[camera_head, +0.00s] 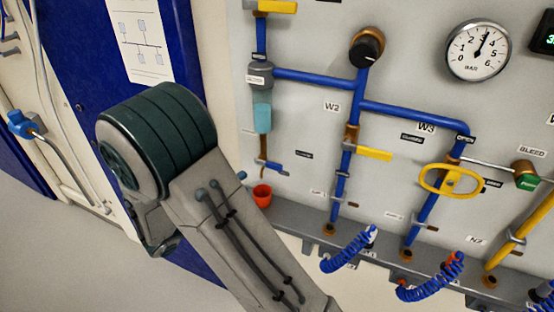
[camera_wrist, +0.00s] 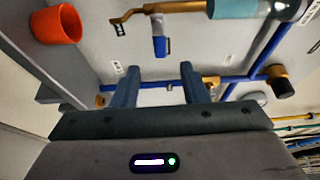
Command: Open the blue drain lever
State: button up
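The blue drain lever (camera_head: 277,169) sits on the brass drain tube (camera_head: 263,160) under the clear blue filter bowl (camera_head: 262,115). In the wrist view the lever (camera_wrist: 160,44) sticks out from the brass tube (camera_wrist: 180,7), with its blue end toward my gripper. My gripper (camera_wrist: 160,68) is open and empty. Its two fingertips are spread to either side of the lever's line, and the lever's end appears just beyond them. I see no contact, but the depth is hard to judge. In the head view my arm mostly hides the gripper.
An orange-red cup (camera_head: 262,196) is below the drain tube, at upper left in the wrist view (camera_wrist: 56,25). Blue pipes (camera_head: 315,79), a yellow-handled valve (camera_head: 373,154), a yellow handwheel (camera_head: 450,180) and a gauge (camera_head: 479,51) are to the right. A grey ledge (camera_head: 300,222) runs below.

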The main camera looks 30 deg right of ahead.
aim_at(271, 167)
jog(key=p+x, duration=0.2)
jog(key=x, duration=1.1)
jog(key=shift+s+d, duration=0.1)
jog(key=shift+d, duration=0.2)
grip_shut()
